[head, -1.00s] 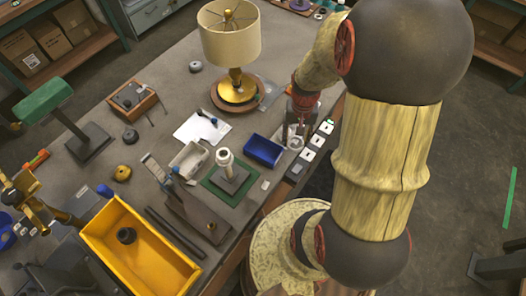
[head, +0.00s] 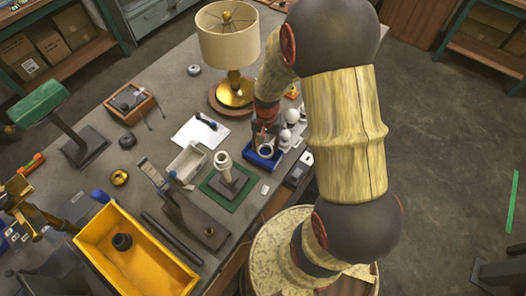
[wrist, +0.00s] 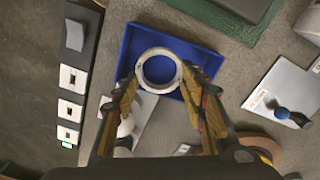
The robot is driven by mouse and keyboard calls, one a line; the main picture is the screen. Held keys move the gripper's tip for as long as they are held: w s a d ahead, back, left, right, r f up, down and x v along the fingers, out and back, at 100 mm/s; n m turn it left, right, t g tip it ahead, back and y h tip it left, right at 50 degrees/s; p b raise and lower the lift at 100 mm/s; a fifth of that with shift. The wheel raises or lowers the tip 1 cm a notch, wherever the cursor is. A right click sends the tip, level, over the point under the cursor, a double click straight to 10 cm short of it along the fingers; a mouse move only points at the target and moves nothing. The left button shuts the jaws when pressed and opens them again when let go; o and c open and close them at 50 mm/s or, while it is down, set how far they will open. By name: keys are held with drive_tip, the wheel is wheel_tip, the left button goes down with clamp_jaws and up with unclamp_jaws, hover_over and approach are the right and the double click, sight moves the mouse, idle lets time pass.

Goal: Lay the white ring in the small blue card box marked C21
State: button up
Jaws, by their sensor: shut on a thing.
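The white ring (wrist: 159,51) is held between the two fingertips of my gripper (wrist: 159,82) in the wrist view. In the head view the ring (head: 265,151) shows at the end of my gripper (head: 265,143), over the blue box. The small blue box (wrist: 205,62) is open and empty apart from the ring seen over its floor; it also shows in the head view (head: 250,156). I cannot tell if the ring touches the floor of the box. No C21 mark is readable.
A shaded lamp (head: 230,50) stands behind, and a white sheet (head: 200,132) lies to the left.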

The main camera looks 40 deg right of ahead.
sight(263, 151)
drive_tip(key=shift+w+a+f, duration=0.15)
drive_tip(key=shift+w+f, duration=0.1)
drive_tip(key=shift+f, duration=0.15)
drive_tip(key=shift+w+a+f+b, duration=0.1)
drive_tip(key=shift+f+b, duration=0.2)
drive_tip(key=shift+f, duration=0.6)
drive_tip(key=shift+w+a+f+b, duration=0.1)
drive_tip(key=shift+f+b, duration=0.15)
drive_tip(key=shift+f, duration=0.6)
drive_tip(key=shift+f, duration=0.2)
drive_tip(key=o, duration=1)
